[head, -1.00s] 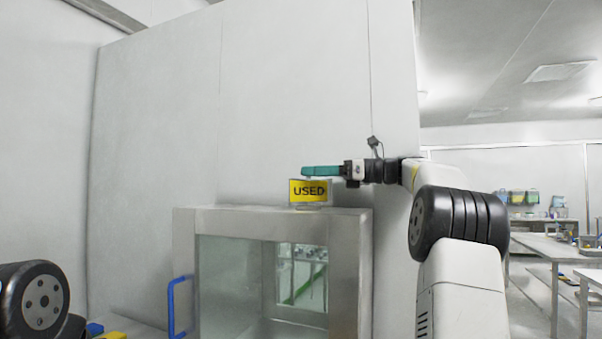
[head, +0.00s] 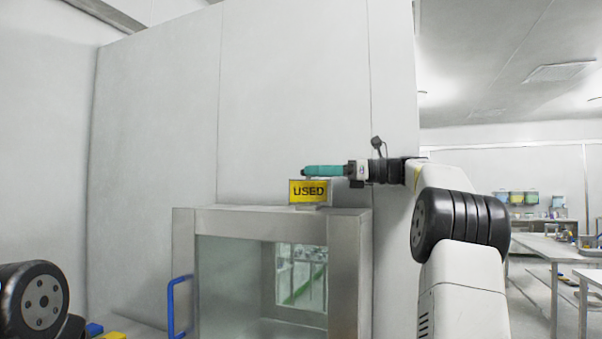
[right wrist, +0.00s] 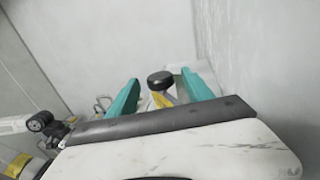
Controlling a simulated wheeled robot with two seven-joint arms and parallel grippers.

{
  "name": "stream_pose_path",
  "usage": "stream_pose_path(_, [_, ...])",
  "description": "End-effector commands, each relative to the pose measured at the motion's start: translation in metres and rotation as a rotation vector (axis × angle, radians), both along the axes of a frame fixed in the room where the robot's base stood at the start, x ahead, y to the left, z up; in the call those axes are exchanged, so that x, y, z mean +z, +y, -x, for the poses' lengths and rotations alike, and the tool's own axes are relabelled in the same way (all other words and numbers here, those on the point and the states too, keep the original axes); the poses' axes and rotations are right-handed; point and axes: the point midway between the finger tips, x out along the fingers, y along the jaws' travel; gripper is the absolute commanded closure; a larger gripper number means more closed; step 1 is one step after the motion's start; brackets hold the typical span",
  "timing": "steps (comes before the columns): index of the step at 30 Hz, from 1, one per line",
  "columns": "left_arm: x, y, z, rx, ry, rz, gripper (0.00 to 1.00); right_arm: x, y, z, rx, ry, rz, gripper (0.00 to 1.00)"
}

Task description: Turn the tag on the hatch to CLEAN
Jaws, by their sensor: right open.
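The tag (head: 308,191) on top of the hatch (head: 270,222) is yellow and reads USED towards the head camera. In the right wrist view the tag's yellow edge (right wrist: 161,100) shows between the fingers, with a round black knob (right wrist: 160,77) just beyond it. My right gripper (head: 308,171) comes in from the right, at the tag's top edge; its teal fingers overlap that edge in the picture. In the right wrist view the fingers stand apart, one on either side of the tag and knob; I cannot tell whether they touch. My left gripper is out of view.
The hatch has a glass front and a blue handle (head: 171,307) at its left. A pale wall panel (head: 290,100) rises close behind the tag. Benches (head: 550,248) stand far off at the right. The air in front of the hatch is clear.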

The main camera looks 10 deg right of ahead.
Motion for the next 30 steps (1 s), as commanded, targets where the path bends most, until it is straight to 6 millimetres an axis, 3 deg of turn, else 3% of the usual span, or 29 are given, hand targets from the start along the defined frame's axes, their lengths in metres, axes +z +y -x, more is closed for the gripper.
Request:
stream_pose_path(6, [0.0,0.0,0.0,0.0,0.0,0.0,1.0,0.0,-0.037,0.013,-0.005,0.0,0.0,0.41])
stream_pose_path(12, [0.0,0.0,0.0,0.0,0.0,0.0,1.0,0.0,-0.06,0.023,-0.004,-0.001,-0.001,0.41])
stream_pose_path(30, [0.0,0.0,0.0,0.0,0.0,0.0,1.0,0.0,-0.063,0.025,-0.001,0.0,0.0,0.41])
